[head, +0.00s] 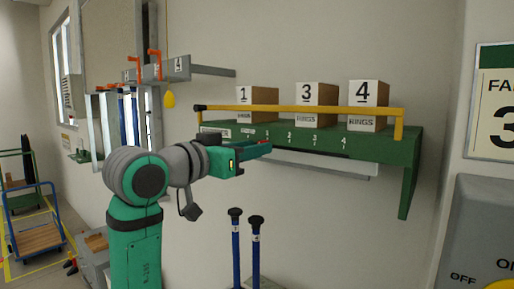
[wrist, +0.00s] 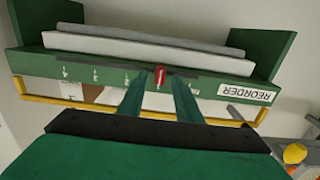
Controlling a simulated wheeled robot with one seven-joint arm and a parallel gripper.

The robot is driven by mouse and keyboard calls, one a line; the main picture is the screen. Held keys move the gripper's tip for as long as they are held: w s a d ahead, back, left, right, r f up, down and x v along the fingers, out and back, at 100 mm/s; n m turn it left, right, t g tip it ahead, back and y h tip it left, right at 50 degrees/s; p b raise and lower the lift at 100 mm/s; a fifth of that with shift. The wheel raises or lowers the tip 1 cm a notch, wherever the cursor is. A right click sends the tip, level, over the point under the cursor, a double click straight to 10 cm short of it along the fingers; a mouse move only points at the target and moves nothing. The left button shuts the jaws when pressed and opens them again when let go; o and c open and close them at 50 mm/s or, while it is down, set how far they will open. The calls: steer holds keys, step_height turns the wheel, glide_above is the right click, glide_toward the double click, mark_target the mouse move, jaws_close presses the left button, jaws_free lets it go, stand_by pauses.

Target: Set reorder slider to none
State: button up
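The reorder slider is a small red tab (wrist: 160,73) on the front edge of the green shelf (head: 385,146). In the wrist view, which sees the shelf upside down, it sits about where the 1 mark falls, between the 2 mark and a partly covered mark nearer the REORDER label (wrist: 248,94). My gripper (wrist: 160,78) is open, with one finger on each side of the tab and gaps showing. In the head view my gripper (head: 268,148) reaches the shelf front near the 1 mark and hides part of the scale.
A yellow rail (head: 300,109) runs along the shelf front, with boxes marked 1 (head: 243,97), 3 (head: 306,93) and 4 (head: 365,93) behind it. Two blue posts with black tops (head: 256,235) stand below. A grey bracket shelf (head: 180,69) is at the upper left.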

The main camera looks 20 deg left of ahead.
steer(key=shift+x, duration=0.9)
